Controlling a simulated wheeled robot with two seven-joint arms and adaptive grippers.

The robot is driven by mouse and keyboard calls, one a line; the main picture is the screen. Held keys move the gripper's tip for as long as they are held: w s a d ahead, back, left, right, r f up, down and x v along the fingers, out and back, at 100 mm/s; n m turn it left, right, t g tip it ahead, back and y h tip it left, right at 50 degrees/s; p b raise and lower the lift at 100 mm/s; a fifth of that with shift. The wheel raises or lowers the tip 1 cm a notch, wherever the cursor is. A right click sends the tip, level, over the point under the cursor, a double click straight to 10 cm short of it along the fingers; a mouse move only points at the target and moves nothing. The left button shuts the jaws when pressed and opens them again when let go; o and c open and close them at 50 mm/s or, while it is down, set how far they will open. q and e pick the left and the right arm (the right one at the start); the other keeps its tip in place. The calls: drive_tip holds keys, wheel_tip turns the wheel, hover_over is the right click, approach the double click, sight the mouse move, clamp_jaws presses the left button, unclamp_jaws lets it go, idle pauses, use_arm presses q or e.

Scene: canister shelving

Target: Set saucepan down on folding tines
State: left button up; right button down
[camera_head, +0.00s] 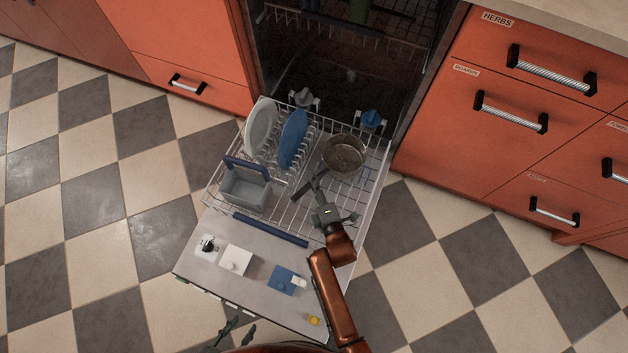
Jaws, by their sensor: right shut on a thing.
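A dark metal saucepan (345,153) is over the right side of the pulled-out lower dishwasher rack (292,214). It looks upright, with its open top facing up. Its dark handle reaches down-left to my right gripper (320,194), which is shut on it. I cannot tell whether the pan's base touches the rack. Blue folding tines (367,178) show just below and right of the pan; the pan may hide others. My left gripper (232,335) is at the bottom edge, away from the rack, its fingers apart and empty.
A white plate (260,128) and a blue plate (292,139) stand in the rack's left tines. A grey cutlery basket (246,187) sits at front left. The open dishwasher door (262,247) lies below the rack. Orange drawers (500,125) flank the right side.

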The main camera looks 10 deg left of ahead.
drive_tip(key=shift+w+a, duration=0.1)
idle(0.3)
drive_tip(key=c, duration=2.2)
unclamp_jaws()
drive_tip(key=o, duration=0.5)
drive_tip(key=shift+f, duration=0.15)
drive_tip(key=shift+c, duration=0.2)
drive_tip(key=shift+s+d+f, duration=0.2)
drive_tip(key=shift+f, duration=0.2)
drive_tip(key=v, duration=1.2)
drive_tip(key=shift+r, duration=0.35)
